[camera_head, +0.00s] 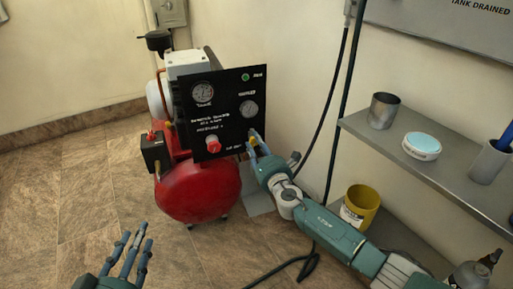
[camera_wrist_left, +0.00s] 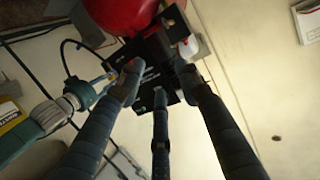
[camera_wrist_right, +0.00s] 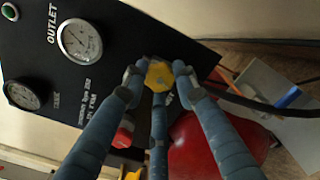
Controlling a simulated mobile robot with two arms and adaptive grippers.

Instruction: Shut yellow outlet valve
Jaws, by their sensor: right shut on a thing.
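The yellow outlet valve (camera_wrist_right: 159,76) is a small yellow knob on the black panel (camera_wrist_right: 150,30), low beside the outlet gauge (camera_wrist_right: 79,40). My right gripper (camera_wrist_right: 158,82) is shut on it, with its fingers around the knob. In the head view my right gripper (camera_head: 253,143) is at the panel's lower right edge and mostly hides the valve. My left gripper (camera_head: 133,245) is open and empty, low at the left, apart from the compressor. In the left wrist view (camera_wrist_left: 158,75) its fingers are spread.
The red compressor tank (camera_head: 200,190) stands on the tiled floor under the panel. A red knob (camera_head: 213,144) is on the panel, left of the valve. At the right, a grey shelf (camera_head: 450,160) holds cups and a tin, with a yellow can (camera_head: 361,203) below. A black cable lies on the floor.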

